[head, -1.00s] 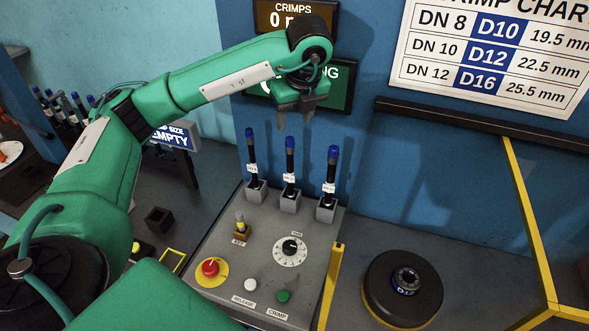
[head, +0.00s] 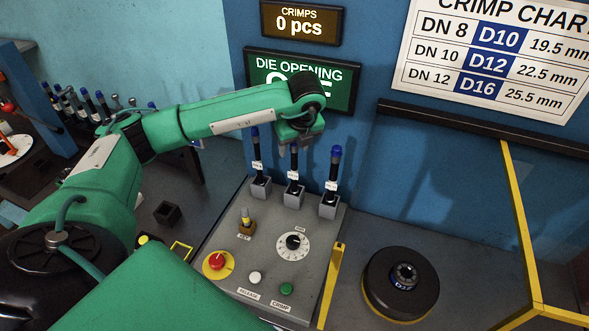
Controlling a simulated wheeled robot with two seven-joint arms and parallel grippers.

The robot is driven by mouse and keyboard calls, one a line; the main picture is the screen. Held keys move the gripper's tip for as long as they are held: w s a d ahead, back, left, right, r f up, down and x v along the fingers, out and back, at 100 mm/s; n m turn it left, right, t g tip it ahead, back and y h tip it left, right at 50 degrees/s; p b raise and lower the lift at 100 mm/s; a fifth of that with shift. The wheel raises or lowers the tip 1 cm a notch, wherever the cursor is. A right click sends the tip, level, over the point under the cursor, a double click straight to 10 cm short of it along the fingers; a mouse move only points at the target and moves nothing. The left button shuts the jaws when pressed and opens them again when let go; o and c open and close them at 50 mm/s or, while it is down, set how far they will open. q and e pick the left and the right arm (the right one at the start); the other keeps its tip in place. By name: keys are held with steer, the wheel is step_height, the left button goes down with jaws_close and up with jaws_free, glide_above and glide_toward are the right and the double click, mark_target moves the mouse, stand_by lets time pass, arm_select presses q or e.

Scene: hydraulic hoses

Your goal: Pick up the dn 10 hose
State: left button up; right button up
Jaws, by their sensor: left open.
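Three upright black hoses with white labels stand in grey holders at the back of the grey control panel: a left hose (head: 257,160), a middle hose (head: 294,172) and a right hose (head: 334,172). Their labels are too small to read, so I cannot tell which one is DN 10. The blue caps of the left and right hoses show; the middle hose's top is hidden by my left gripper. My left gripper (head: 297,147) points down, open, at the top of the middle hose. I cannot tell whether its fingers are around the hose. My right gripper is not in view.
The control panel has a red emergency button (head: 217,261), a dial (head: 293,244) and a green button (head: 287,289). A black round die (head: 401,284) lies at right by a yellow frame (head: 519,215). More hoses (head: 75,105) stand at far left. A blue wall is close behind.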

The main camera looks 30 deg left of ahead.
mark_target(294, 174)
arm_select(q)
steer(key=shift+p+x, duration=0.3)
steer(key=shift+x, duration=0.6)
steer(key=shift+a+f, duration=0.1)
steer(key=shift+f, duration=0.15)
jaws_close()
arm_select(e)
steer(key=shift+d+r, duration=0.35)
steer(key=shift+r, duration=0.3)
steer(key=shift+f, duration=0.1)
